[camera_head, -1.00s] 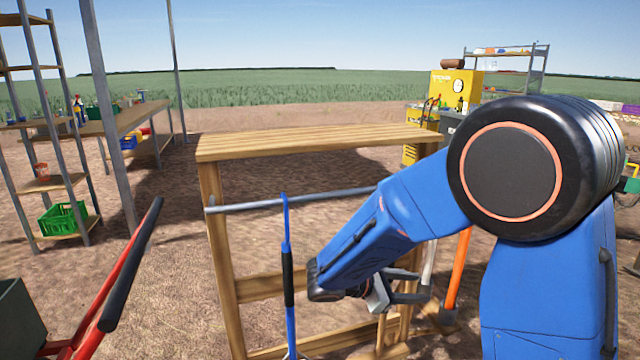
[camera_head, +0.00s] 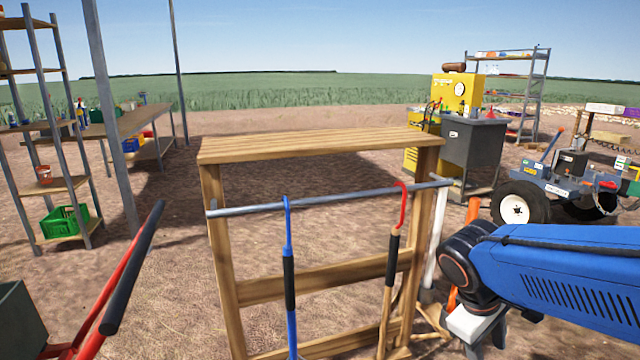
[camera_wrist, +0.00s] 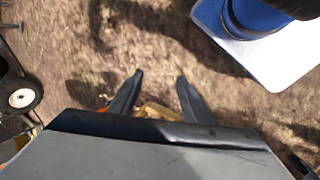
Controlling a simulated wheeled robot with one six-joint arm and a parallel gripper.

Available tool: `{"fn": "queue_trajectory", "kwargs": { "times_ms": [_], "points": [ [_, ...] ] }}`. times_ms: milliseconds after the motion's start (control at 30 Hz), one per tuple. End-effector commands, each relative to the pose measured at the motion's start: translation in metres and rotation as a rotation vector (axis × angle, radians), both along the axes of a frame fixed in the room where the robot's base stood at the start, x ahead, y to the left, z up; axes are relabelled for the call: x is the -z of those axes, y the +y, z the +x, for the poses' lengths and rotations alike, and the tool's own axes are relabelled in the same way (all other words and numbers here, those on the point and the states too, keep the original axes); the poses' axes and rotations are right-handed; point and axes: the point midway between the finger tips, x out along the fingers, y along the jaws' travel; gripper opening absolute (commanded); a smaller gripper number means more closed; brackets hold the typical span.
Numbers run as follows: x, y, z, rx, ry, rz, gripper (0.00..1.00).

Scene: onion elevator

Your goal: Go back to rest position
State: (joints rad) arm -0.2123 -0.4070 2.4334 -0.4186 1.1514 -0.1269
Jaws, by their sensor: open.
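My gripper shows in the wrist view (camera_wrist: 160,80) with its two dark fingers apart. Nothing is between the fingertips, and bare dirt ground lies beyond them. In the head view my blue arm reaches in from the right edge, with the gripper at its end low on the right, partly cut by the frame's bottom. The gripper is to the right of the wooden rack (camera_head: 318,146), apart from the tools hanging there. A blue-hooked tool (camera_head: 290,300) and a red-hooked wooden-handled tool (camera_head: 388,290) hang on the rack's metal bar (camera_head: 340,195).
A dark grey cabinet (camera_head: 474,150) and a yellow machine (camera_head: 456,92) stand behind the rack at right. A wheeled blue cart (camera_head: 560,190) is beyond my arm. Shelves (camera_head: 52,185) with a green crate (camera_head: 64,222) and a workbench (camera_head: 125,122) are left. Open dirt lies between.

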Motion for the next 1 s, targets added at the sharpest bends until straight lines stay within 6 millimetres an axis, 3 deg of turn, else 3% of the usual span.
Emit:
{"fn": "queue_trajectory", "kwargs": {
  "times_ms": [200, 433, 700, 1000],
  "points": [
    [-0.008, 0.009, -0.031, 0.166, -0.153, 0.184, 0.44],
    [-0.018, 0.023, -0.054, 0.324, -0.313, 0.365, 0.44],
    [-0.025, 0.033, -0.065, 0.416, -0.413, 0.477, 0.44],
    [-0.026, 0.034, -0.065, 0.423, -0.42, 0.485, 0.44]
  ]
}}
